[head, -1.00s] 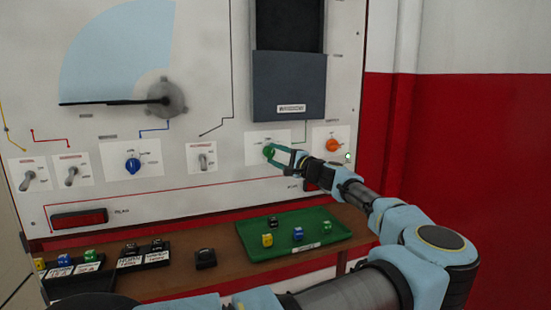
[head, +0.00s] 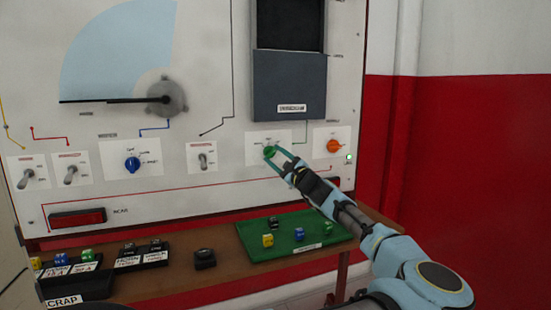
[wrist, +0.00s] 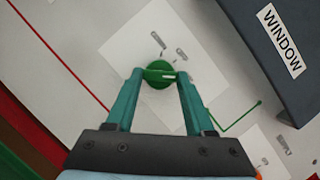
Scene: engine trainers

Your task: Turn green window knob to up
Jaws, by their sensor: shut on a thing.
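The green window knob (head: 270,152) sits on a white label plate on the panel, below the dark window box. In the wrist view the knob (wrist: 159,74) is round with a raised grip bar and a white pointer line. My gripper (head: 276,152) reaches it from the lower right. In the wrist view the teal fingers of my gripper (wrist: 158,76) are on both sides of the knob, shut on it. The white line points to the right in the wrist view, which is itself tilted. The small label words around the knob are too blurred to read.
The window box (head: 289,85) is just above the knob. An orange knob (head: 333,146) is to its right and a toggle switch (head: 203,156) to its left. A green tray (head: 270,223) with several small cubes is on the shelf below.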

